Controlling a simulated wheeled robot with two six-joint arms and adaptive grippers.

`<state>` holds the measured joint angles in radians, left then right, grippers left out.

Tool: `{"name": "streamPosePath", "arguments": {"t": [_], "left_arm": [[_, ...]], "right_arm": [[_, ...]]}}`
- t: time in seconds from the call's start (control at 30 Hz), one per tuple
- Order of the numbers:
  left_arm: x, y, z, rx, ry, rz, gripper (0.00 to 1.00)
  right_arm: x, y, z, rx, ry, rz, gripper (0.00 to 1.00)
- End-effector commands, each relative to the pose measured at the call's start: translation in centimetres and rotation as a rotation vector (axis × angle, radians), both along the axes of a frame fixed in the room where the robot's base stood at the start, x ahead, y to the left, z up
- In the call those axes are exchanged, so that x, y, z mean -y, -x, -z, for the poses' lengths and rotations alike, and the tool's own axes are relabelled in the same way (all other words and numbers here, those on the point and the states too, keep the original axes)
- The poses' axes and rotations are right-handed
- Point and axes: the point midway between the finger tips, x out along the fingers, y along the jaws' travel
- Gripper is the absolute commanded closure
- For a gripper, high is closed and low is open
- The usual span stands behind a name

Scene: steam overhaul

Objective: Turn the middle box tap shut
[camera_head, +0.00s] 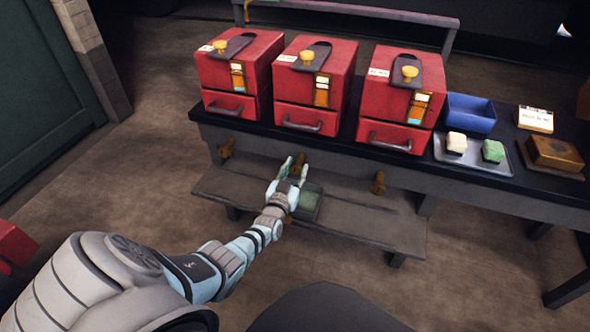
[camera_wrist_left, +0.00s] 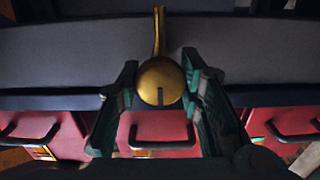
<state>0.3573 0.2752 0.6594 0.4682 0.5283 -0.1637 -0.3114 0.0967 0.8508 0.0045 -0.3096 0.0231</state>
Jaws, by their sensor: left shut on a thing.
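Three red boxes stand in a row on the bench; the middle box (camera_head: 311,92) has a yellow knob, a gauge strip and a drawer handle. Below it, at the bench's front, is the brass middle tap (camera_head: 299,159), partly hidden by my gripper. My left gripper (camera_head: 291,168) reaches it from the front. In the left wrist view the tap's round brass body (camera_wrist_left: 160,84), with a dark slot, lies between the two fingers of the left gripper (camera_wrist_left: 159,66), and a brass stem runs up from it. The jaws are shut on it. My right gripper is out of view.
The left tap (camera_head: 226,148) and right tap (camera_head: 378,182) flank the middle one. A blue bin (camera_head: 470,114) and metal tray (camera_head: 470,162) stand right on the bench.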

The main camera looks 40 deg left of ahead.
Motion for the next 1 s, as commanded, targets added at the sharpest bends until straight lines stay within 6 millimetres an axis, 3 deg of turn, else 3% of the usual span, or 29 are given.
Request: {"name": "streamPosePath", "arguments": {"t": [0.17, 0.2, 0.33, 0.73, 0.87, 1.0], "left_arm": [[0.0, 0.1, 0.3, -0.007, 0.001, 0.000, 0.95], [0.0, 0.1, 0.3, -0.007, 0.001, 0.000, 0.64], [0.0, 0.1, 0.2, -0.005, 0.002, 0.000, 0.46], [0.2, 0.8, 0.1, 0.000, 0.000, -0.001, 0.46], [1.0, 2.8, 0.1, -0.001, 0.003, 0.003, 0.46], [2.4, 6.8, 0.3, -0.005, 0.004, 0.003, 0.46]], "right_arm": [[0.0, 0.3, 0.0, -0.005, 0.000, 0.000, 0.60], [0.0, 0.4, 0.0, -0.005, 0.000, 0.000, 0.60], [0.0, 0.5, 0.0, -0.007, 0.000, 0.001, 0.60], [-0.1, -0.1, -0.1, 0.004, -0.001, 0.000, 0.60], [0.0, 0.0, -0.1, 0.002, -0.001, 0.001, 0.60], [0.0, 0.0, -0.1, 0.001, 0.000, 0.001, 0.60]]}}
